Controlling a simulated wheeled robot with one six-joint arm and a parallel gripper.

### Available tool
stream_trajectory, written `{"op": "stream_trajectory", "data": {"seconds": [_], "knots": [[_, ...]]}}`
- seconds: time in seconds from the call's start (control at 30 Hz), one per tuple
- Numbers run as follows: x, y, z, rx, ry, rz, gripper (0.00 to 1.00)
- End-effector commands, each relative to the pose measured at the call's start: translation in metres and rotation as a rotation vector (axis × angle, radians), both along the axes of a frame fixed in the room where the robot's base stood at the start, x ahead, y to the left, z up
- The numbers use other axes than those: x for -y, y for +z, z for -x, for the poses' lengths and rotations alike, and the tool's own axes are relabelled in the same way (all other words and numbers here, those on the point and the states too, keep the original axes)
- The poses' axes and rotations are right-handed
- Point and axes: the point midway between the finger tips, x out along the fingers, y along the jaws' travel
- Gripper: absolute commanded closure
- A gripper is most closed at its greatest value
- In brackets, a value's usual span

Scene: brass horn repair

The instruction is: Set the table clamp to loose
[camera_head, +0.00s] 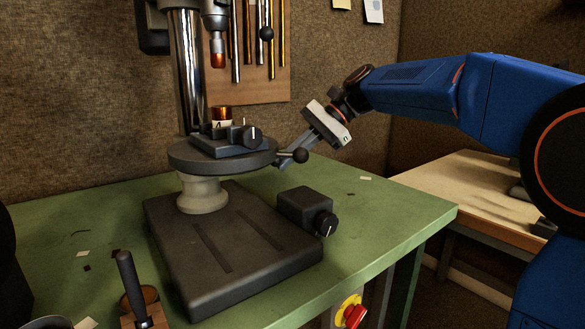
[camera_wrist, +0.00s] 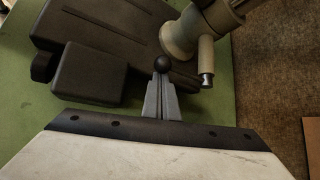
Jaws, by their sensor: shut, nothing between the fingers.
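The drill press's round grey table (camera_head: 222,160) stands above its dark base. A short lever with a black ball knob (camera_head: 300,156) sticks out at the table's right edge. I take it for the table clamp, but no label shows. My gripper (camera_head: 281,160) is shut and empty, reaching down from the upper right beside this lever. In the wrist view, the ball knob (camera_wrist: 162,64) sits right at the tips of my gripper (camera_wrist: 161,80). Whether they touch, I cannot tell. The lever's shaft is mostly hidden there.
A dark box with a knob (camera_head: 304,208) sits at the base's right side. A small vise-like block with a knob (camera_head: 230,138) rests on the table. A red button (camera_head: 354,315) is at the bench front. A pale-collared part with a metal-tipped rod (camera_wrist: 206,80) is right of my fingers.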

Motion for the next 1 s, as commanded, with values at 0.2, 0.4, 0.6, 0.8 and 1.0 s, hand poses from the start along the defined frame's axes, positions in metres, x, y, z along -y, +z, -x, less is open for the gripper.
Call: {"op": "stream_trajectory", "data": {"seconds": [0.2,0.4,0.6,0.8,1.0], "knots": [[-0.002,0.022,-0.002,0.003,0.001,-0.002,1.0],[-0.005,0.038,-0.006,0.002,0.002,-0.002,1.0],[-0.008,0.051,-0.011,0.003,0.001,-0.002,1.0],[-0.011,0.059,-0.015,0.002,0.002,-0.002,1.0],[-0.013,0.063,-0.017,0.001,0.001,-0.003,1.0]]}}
